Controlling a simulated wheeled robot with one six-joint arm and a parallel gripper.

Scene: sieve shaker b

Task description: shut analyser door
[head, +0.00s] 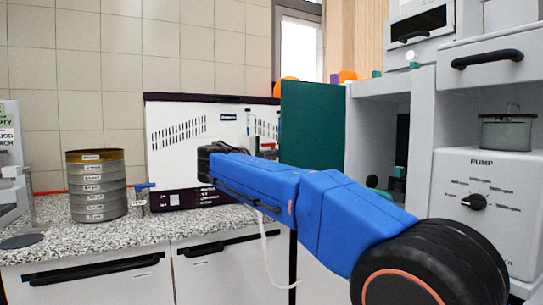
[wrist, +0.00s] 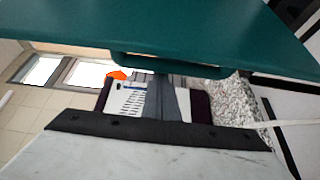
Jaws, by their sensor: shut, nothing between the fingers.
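A flat dark green door panel (head: 312,125) stands swung out at the left edge of a grey open-fronted cabinet (head: 383,135). Its hinge is not clearly visible. In the wrist view the green door (wrist: 200,30) spans the top, with a green bar handle (wrist: 170,68) along its lower edge. My gripper (head: 268,147) is at the left side of the door, partly hidden by my blue arm. In the wrist view my gripper (wrist: 165,84) is shut and empty, its grey fingers pointing toward the handle. I cannot tell whether they touch it.
A white instrument with purple trim (head: 180,140) stands on the speckled counter (head: 60,240) behind my gripper. A stack of sieves (head: 97,187) stands to its left. A white pump unit (head: 490,205) is at the right. Counter between sieves and instrument is narrow.

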